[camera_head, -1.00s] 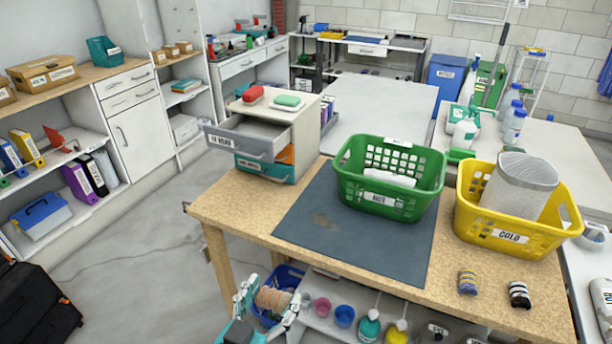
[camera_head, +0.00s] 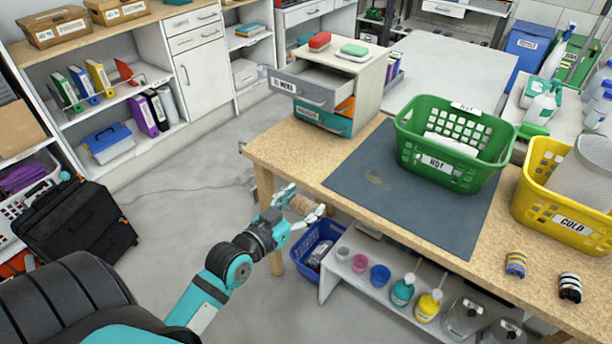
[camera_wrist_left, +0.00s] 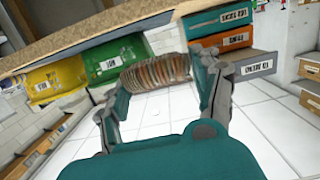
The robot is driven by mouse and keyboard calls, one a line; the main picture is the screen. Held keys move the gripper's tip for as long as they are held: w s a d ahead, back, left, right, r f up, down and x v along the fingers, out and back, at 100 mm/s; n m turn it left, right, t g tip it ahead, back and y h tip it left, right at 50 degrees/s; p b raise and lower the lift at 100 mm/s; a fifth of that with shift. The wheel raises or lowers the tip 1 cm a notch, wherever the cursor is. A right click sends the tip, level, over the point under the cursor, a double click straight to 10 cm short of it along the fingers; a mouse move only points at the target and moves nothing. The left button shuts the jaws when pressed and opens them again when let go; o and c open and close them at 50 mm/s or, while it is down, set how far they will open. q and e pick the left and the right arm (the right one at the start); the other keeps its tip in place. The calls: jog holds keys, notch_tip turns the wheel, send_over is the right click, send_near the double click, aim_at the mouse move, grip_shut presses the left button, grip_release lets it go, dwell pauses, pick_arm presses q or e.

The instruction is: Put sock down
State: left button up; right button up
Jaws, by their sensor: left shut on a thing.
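My left gripper (camera_head: 303,206) is shut on a rolled tan-brown ribbed sock (camera_head: 301,203), held just off the table's near left edge. In the left wrist view the sock (camera_wrist_left: 155,73) lies crosswise between the two fingers. Two other rolled socks lie on the table's right front: a blue-yellow striped one (camera_head: 516,264) and a black-white striped one (camera_head: 570,288). A small drawer unit (camera_head: 372,70) stands at the table's back left; its top grey drawer (camera_head: 309,92), labelled for mending, is pulled open. My right gripper is not in view.
A green HOT basket (camera_head: 465,177) with white cloth and a yellow COLD basket (camera_head: 556,219) stand on the wooden table (camera_head: 290,150). The dark mat (camera_head: 410,195) is mostly clear. Below are a blue bin (camera_head: 312,238) and a low shelf (camera_head: 340,283) with bottles.

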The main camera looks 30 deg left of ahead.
pick_arm(q)
send_over(305, 181)
jog(key=s, duration=0.1)
jog(key=f, duration=0.1)
jog(key=shift+w+a+f+b, duration=0.15)
jog(key=shift+w+f+b, duration=0.25)
jog(key=shift+w+f, duration=0.25)
notch_tip(305, 181, down, 2)
jog(key=shift+f, duration=0.1)
jog(key=shift+s, duration=0.1)
jog(key=shift+f, duration=0.1)
jog(key=shift+f, duration=0.15)
jog(key=o, duration=1.1)
jog(key=shift+c, duration=0.2)
